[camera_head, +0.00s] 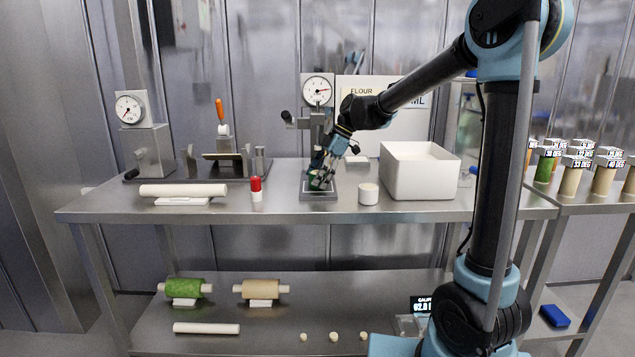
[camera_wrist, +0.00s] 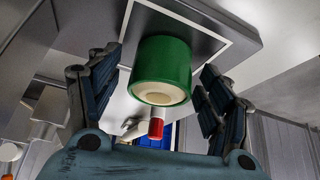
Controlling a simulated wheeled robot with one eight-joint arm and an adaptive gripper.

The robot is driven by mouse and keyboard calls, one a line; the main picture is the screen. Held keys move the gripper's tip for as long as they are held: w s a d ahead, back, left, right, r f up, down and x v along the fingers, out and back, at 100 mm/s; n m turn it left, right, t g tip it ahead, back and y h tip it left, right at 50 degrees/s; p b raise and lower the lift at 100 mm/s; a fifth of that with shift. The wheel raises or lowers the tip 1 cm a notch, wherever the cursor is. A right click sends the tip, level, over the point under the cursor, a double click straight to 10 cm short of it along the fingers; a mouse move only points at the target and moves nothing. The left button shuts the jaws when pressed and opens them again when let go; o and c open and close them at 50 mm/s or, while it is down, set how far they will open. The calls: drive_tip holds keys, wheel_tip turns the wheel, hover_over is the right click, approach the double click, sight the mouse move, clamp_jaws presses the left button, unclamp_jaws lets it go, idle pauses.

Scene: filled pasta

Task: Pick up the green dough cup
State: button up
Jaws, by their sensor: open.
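The green dough cup (camera_wrist: 161,70) is a green cylinder with a pale round face, seen in the wrist view between my two fingers. In the head view the green cup (camera_head: 317,181) shows partly behind my gripper, on the square plate (camera_head: 318,196) of the small press. My gripper (camera_head: 325,177) is open, with a finger on each side of the cup. In the wrist view my gripper (camera_wrist: 163,98) shows a gap between each finger and the cup. Its far side is hidden.
A cream cup (camera_head: 368,194) and a white bin (camera_head: 418,172) stand to the right of the press. A red-topped bottle (camera_head: 256,188) and a white roller (camera_head: 183,190) are to the left. The press with its dial (camera_head: 318,90) rises behind my gripper.

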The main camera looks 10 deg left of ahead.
drive_tip(key=c, duration=1.3)
drive_tip(key=shift+r, duration=0.1)
